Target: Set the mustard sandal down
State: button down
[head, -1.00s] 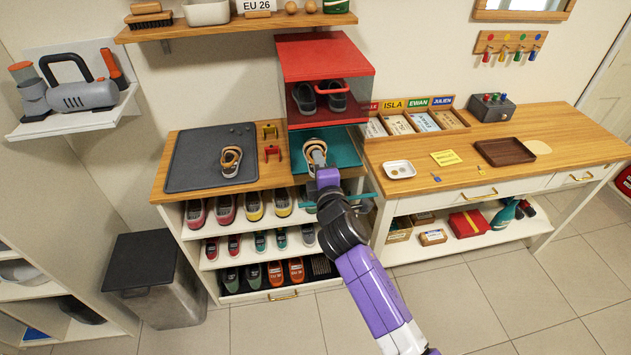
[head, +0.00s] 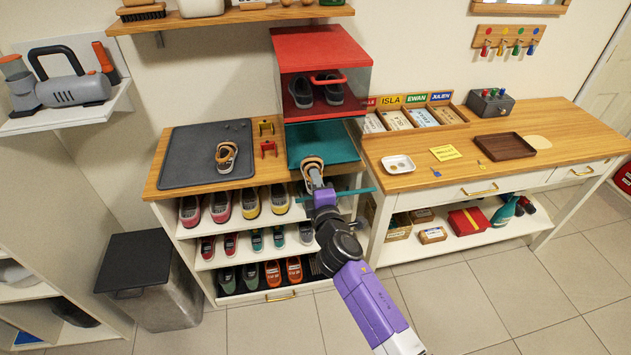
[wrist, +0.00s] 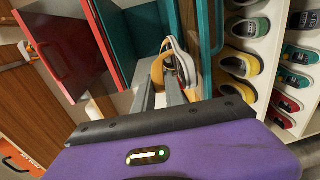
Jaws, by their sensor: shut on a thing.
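My gripper (head: 314,181) is shut on a mustard sandal (head: 312,163) with a pale sole, held at the front edge of the teal cubby (head: 331,142). In the wrist view the sandal (wrist: 181,62) sits at the tips of the two fingers (wrist: 160,88), beside teal panels. I cannot tell whether it touches the teal surface. A similar mustard sandal (head: 227,153) lies on the dark grey mat (head: 190,150) to the left.
A red cubby (head: 320,50) with grey shoes and a handled front stands above the teal one. Red and yellow small stands (head: 268,147) are beside the mat. Shelves of shoes (head: 250,205) lie below. The wooden desk (head: 430,178) is at right.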

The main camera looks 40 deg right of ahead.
jog(key=shift+f+b, duration=0.4)
jog(key=shift+f, duration=0.05)
jog(key=c, duration=1.4)
grip_release()
jog(key=shift+r, duration=0.1)
jog(key=shift+r+p, duration=0.6)
jog(key=shift+p, duration=0.15)
jog(key=b+v, duration=0.1)
jog(key=v, duration=0.5)
jog(key=b+v, duration=0.1)
jog(key=v, duration=0.5)
jog(key=shift+f+b, duration=0.25)
jog(key=shift+b, duration=0.05)
